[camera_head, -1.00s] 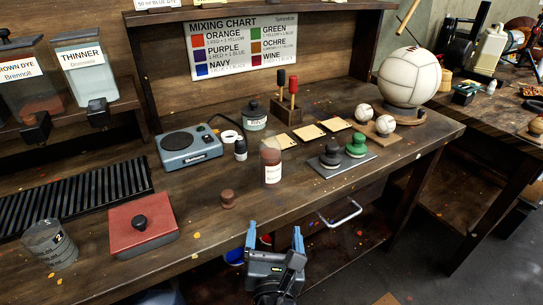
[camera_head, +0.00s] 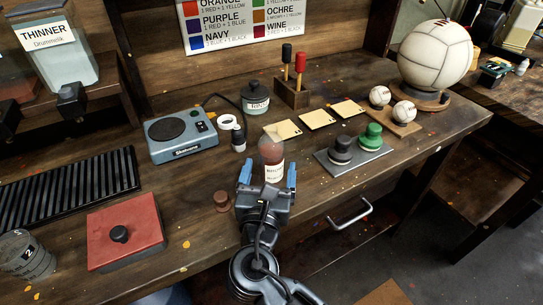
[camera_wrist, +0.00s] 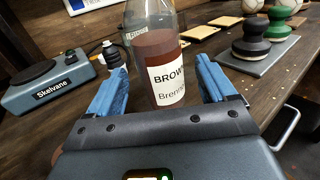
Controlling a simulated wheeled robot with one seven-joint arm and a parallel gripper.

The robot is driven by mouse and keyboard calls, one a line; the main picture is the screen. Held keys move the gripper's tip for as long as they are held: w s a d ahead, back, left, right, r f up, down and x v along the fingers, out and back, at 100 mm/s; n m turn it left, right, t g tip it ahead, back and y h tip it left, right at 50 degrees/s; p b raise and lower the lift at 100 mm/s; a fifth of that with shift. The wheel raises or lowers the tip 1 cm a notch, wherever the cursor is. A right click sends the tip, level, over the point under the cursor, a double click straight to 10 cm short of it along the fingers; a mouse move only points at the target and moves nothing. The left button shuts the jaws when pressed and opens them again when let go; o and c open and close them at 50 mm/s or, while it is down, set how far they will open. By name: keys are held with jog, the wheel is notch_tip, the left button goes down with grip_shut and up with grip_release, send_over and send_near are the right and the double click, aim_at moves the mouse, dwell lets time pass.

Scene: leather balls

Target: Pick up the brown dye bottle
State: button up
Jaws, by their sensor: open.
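The brown dye bottle (camera_head: 272,160) stands upright on the workbench, a clear bottle with reddish-brown contents and a white label. In the wrist view the bottle (camera_wrist: 160,62) is straight ahead, its label partly reading "BROW". My gripper (camera_head: 267,177) is open at the near side of the bottle. Its two blue fingers (camera_wrist: 157,88) show left and right of the bottle in the wrist view, with space on both sides. I cannot tell how far the fingertips reach around the bottle. The bottle's lower part is hidden behind my gripper.
A small brown cap (camera_head: 222,201) lies left of my gripper. A dark and green stamp pair stands on a grey plate (camera_head: 355,160) to the right. A small dark bottle (camera_head: 238,139) and a grey device (camera_head: 180,137) are to the left. Pale cards (camera_head: 317,119) lie behind.

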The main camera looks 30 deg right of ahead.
aim_at(272, 156)
jog(key=x, duration=0.4)
jog(key=shift+w+d+r+p, duration=0.15)
jog(key=shift+w+d+p, duration=0.1)
jog(key=shift+w+p, duration=0.05)
jog(key=shift+c, duration=0.4)
jog(key=c, duration=1.1)
